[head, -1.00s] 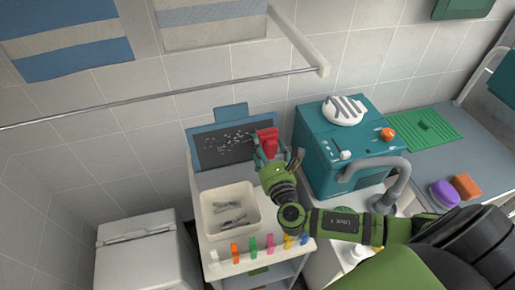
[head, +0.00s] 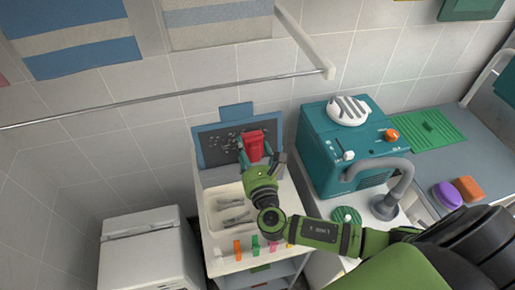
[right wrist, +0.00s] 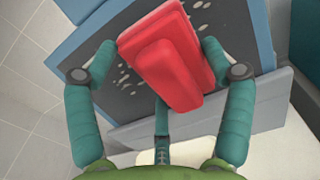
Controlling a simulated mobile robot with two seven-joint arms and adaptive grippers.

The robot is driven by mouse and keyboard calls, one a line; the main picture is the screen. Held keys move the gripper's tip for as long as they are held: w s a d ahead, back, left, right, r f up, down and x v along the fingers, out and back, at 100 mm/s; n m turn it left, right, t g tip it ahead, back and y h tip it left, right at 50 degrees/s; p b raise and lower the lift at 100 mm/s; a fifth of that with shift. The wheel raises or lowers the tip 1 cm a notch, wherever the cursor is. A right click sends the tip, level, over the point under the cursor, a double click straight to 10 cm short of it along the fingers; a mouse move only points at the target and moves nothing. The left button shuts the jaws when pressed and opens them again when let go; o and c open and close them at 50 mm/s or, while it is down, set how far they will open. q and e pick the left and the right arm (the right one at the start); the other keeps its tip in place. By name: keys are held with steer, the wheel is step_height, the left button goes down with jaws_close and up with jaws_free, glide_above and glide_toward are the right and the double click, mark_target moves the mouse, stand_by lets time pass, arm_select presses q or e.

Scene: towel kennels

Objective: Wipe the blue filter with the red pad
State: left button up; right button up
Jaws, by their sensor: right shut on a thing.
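The blue filter (head: 211,147) leans upright against the wall at the back of the white cart, a blue frame with a tab on top and a dark panel flecked with pale debris. My right gripper (head: 258,163) is shut on the red pad (head: 253,141), which lies in front of the panel's right half. In the right wrist view the pad (right wrist: 172,60) sits between my fingers (right wrist: 160,70), over the dark panel, with pale flecks on both sides of it. Whether the pad touches the panel I cannot tell. My left gripper is not in view.
A cream bin (head: 209,226) with grey items stands on the cart, with coloured clips along the front edge. A teal machine (head: 350,150) and grey tap (head: 398,180) are to the right. A metal rail (head: 150,102) crosses above.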

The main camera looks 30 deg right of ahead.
steer(key=shift+w+a, duration=0.25)
steer(key=shift+a, duration=0.85)
steer(key=shift+w+a, duration=0.2)
steer(key=shift+a, duration=0.85)
steer(key=shift+w+a, duration=0.25)
steer(key=shift+a, duration=0.85)
steer(key=shift+w+a, duration=0.25)
steer(key=shift+a, duration=0.95)
steer(key=shift+w+a, duration=0.25)
steer(key=shift+a, duration=0.9)
steer(key=shift+r, duration=0.1)
steer(key=shift+s+a, duration=0.15)
steer(key=shift+s, duration=0.65)
steer(key=shift+s+a+p, duration=0.2)
steer(key=shift+s+p, duration=0.15)
steer(key=shift+s, duration=0.7)
steer(key=shift+s+a+p, duration=0.2)
steer(key=shift+s+p, duration=0.15)
steer(key=shift+s, duration=0.7)
steer(key=s, duration=0.1)
steer(key=s+p, duration=0.1)
steer(key=s, duration=0.1)
steer(key=shift+a, duration=0.3)
